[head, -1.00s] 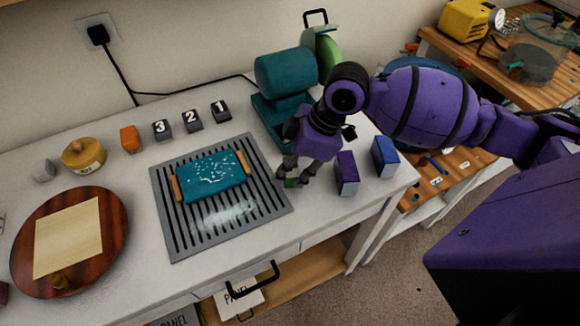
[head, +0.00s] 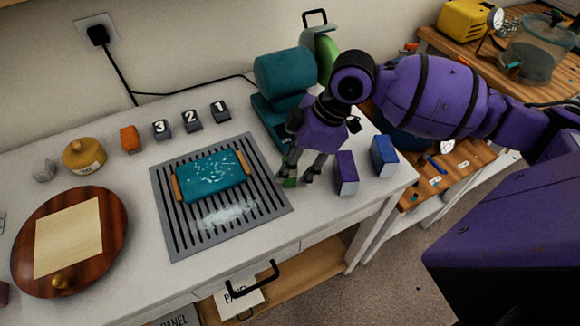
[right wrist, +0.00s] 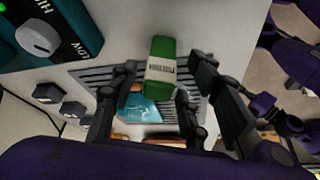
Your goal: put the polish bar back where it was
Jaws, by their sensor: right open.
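A green bar with a white label (right wrist: 161,66) lies between the open fingers of my right gripper (right wrist: 155,95) in the right wrist view. In the head view only a bit of the green bar (head: 290,182) shows below the fingertips, by the right edge of the slotted grey mat. My right gripper (head: 295,177) is open, with its fingers pointing down on either side of the bar; whether they touch it I cannot tell. A purple bar (head: 346,175) and a blue bar (head: 384,157) stand to the right. My left gripper is not in view.
A teal block with wooden ends (head: 212,176) sits on the slotted grey mat (head: 172,246), with white powder in front. A teal machine (head: 285,80) stands behind my gripper. Numbered dark blocks (head: 191,119) and a round wooden board (head: 112,225) are farther left.

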